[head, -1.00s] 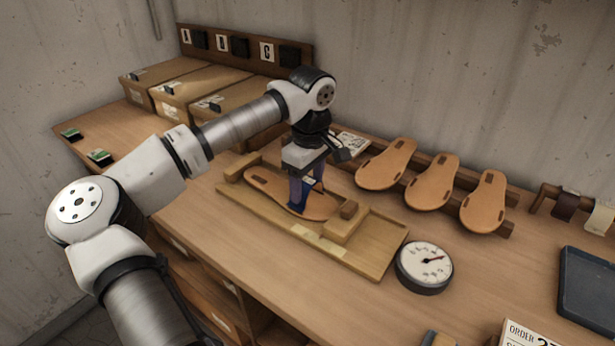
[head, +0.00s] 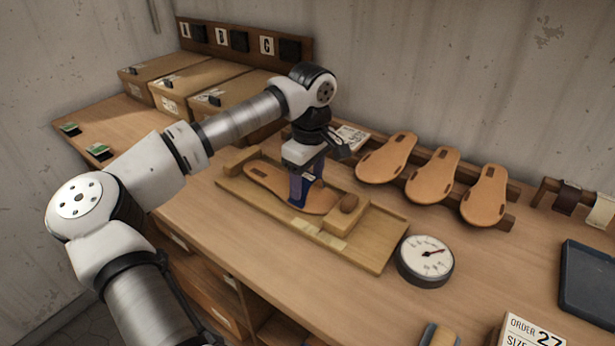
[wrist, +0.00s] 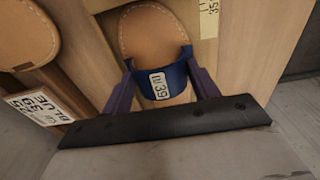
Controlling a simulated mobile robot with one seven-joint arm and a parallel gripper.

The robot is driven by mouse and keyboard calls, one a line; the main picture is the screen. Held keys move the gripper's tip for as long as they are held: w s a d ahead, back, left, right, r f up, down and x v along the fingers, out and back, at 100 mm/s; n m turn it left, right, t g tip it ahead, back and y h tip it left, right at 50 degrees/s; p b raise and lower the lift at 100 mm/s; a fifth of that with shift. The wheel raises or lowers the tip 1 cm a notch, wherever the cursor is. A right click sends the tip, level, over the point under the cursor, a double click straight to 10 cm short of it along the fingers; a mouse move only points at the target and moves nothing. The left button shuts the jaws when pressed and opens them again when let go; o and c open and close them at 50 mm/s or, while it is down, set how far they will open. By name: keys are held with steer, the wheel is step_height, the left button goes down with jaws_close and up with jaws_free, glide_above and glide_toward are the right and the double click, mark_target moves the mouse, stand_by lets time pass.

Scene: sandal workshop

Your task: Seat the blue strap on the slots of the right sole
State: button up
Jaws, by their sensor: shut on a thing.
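My gripper (head: 304,192) is shut on the blue strap (wrist: 165,80), with one purple finger at each side of it. The strap is a curved band with a white label reading 39, and it spans the tan sole (wrist: 152,32). In the head view this sole (head: 265,178) lies in a wooden fixture (head: 372,256), and my gripper points down over its middle. The strap is mostly hidden by the fingers there. The slots under the strap are hidden, and I cannot tell whether its ends touch or enter them.
A wooden block (head: 349,205) stands at the sole's right end. Three soles, including the middle one (head: 432,175), rest on a rack behind. A dial gauge (head: 425,260) stands right of the fixture. Boxes (head: 185,90) fill the back left.

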steer(key=shift+f, duration=0.15)
steer(key=o, duration=0.9)
steer(key=shift+o, duration=0.2)
